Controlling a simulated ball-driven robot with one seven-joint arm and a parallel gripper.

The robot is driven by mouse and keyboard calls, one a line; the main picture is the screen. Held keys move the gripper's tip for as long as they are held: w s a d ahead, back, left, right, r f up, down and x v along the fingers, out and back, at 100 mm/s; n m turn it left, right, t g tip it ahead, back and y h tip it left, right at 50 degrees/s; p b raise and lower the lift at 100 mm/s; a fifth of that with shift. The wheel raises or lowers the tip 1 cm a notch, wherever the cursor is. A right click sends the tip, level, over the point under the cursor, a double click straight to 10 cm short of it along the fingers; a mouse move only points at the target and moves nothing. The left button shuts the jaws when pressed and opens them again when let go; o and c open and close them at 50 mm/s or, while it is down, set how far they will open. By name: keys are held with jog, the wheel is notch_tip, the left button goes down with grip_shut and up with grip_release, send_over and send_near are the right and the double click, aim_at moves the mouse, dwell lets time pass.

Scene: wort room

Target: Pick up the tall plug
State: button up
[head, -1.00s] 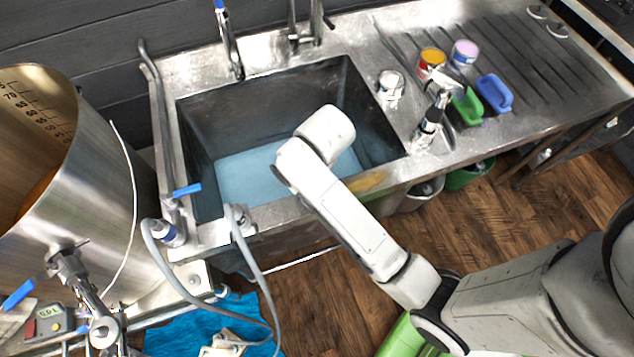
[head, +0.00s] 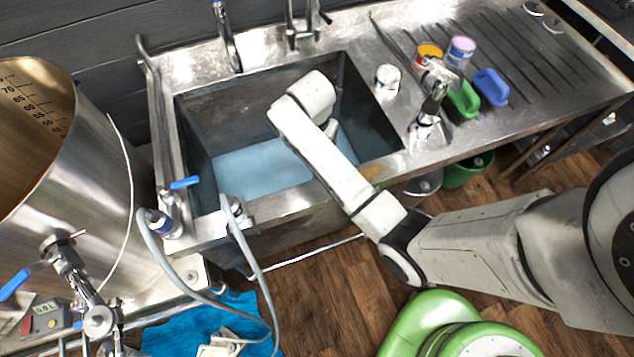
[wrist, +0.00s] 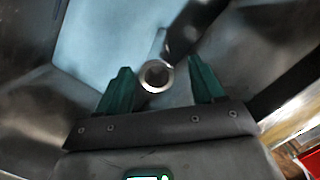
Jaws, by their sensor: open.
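The tall plug (wrist: 156,76) shows in the wrist view as a grey metal tube, seen almost end-on with a round open rim. Behind it is the pale blue bottom of the sink. My gripper (wrist: 158,68) is open, with one green finger on each side of the tube's rim. A gap shows on both sides, so it is not gripped. The head view shows my arm reaching over the sink (head: 205,150). A small grey cylindrical part shows beside my arm there; I cannot tell whether it is the plug. My fingers are hidden in that view.
Steel sink walls surround the arm. On the drainboard (head: 545,75) are a white jar (head: 387,78), several tubs and scoops, and a spray bottle (head: 428,118). A large steel kettle (head: 95,170) and hoses stand left. Taps (head: 228,40) rise behind the sink.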

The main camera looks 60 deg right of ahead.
jog(key=f, duration=0.5)
jog(key=shift+w+d, duration=0.15)
jog(key=shift+w, duration=0.05)
grip_shut()
dwell(0.4)
jog(key=shift+r, duration=0.1)
